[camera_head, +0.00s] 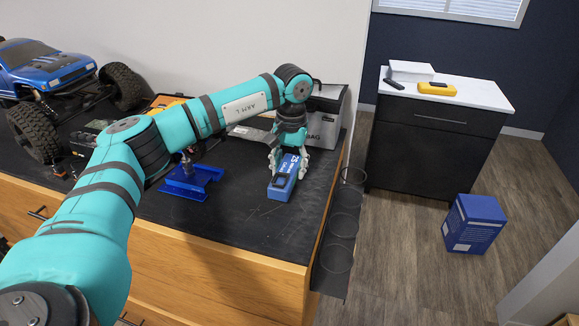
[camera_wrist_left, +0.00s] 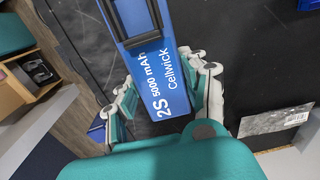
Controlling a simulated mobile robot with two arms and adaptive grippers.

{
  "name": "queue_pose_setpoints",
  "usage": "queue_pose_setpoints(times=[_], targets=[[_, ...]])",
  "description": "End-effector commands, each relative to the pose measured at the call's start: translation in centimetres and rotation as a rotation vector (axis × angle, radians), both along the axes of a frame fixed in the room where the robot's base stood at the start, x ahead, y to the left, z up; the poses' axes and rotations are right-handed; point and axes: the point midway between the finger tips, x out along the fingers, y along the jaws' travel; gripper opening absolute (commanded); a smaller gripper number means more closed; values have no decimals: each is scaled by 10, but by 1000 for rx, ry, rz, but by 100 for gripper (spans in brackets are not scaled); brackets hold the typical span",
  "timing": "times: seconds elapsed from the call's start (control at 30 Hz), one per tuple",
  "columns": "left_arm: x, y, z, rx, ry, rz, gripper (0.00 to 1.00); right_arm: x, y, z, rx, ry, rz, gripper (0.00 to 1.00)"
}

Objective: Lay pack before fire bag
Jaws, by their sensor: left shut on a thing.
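The pack is a blue battery block (camera_head: 285,178) with white lettering. It is on or just above the black bench top near its right end; I cannot tell if it touches. My left gripper (camera_head: 284,160) is shut on the pack from above. In the left wrist view the pack (camera_wrist_left: 160,80) reads "2S 5000 mAh Cellwick" and sits between the fingers of the left gripper (camera_wrist_left: 165,100). The fire bag (camera_head: 323,122) is a grey-silver box shape with a black top, standing behind the gripper against the wall. Its front is partly hidden by my arm. My right gripper is not in view.
A blue stand (camera_head: 190,182) is left of the pack. A blue crawler truck (camera_head: 50,70) stands at the back left. A rack with wire rings (camera_head: 340,225) hangs off the bench's right edge. Bare bench top lies before the pack. A dark cabinet (camera_head: 430,145) and blue box (camera_head: 473,224) stand beyond.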

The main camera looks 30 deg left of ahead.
Motion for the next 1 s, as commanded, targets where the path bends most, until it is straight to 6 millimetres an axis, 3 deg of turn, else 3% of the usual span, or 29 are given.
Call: queue_pose_setpoints(times=[0.1,0.53,0.57,0.6,0.7,1.0], targets=[[0,0,-11,1,0,1,0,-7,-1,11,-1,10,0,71],[0,0,-21,-1,-2,1,0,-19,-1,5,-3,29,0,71],[0,0,-20,-1,-2,1,48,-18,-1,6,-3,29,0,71],[0,0,-20,0,-2,1,53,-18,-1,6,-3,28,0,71],[0,0,-20,0,-1,1,66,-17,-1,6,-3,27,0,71],[0,0,-17,-1,-2,1,68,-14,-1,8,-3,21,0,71]])
